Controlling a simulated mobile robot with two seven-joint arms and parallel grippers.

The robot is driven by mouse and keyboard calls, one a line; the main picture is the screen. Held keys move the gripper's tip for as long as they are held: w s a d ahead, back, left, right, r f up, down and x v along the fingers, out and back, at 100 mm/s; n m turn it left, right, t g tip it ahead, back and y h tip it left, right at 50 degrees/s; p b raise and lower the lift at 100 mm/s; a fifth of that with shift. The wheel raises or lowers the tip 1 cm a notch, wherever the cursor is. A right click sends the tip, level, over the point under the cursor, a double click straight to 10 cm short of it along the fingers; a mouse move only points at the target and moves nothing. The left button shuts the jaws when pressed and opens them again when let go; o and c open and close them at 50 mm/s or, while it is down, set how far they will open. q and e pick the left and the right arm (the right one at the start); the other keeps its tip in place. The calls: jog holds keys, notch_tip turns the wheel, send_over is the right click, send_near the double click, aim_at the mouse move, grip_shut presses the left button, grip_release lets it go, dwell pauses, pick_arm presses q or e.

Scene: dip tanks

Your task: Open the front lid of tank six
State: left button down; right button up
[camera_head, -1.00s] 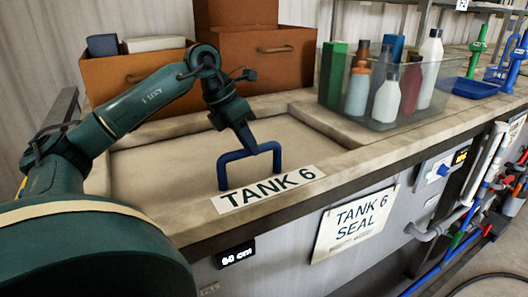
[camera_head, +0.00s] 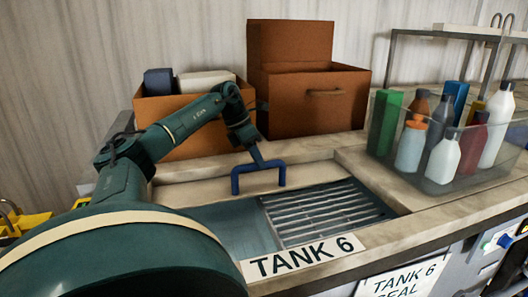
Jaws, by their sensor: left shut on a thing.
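The front lid (camera_head: 206,193) of tank six is a pale panel with a blue bar handle (camera_head: 258,167). It lies back towards the boxes, and the tank's front opening (camera_head: 225,225) is uncovered, with a slatted metal grate (camera_head: 325,210) inside. My left gripper (camera_head: 262,163) is shut on the blue handle from above. The TANK 6 label (camera_head: 303,256) is on the front rim. My right gripper is out of view.
Two brown boxes (camera_head: 308,100) stand behind the lid, the left one (camera_head: 190,140) holding a dark and a white item. A clear bin (camera_head: 440,165) of several bottles stands on the counter at right. A TANK 6 SEAL sign (camera_head: 402,280) hangs on the front.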

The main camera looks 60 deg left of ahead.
pick_arm(q)
jog(key=shift+w+a+p, duration=0.2)
jog(key=shift+a+p, duration=0.3)
jog(key=shift+a, duration=0.15)
jog(key=shift+r, duration=0.1)
jog(key=c, duration=1.3)
grip_release()
jog(key=v, duration=1.3)
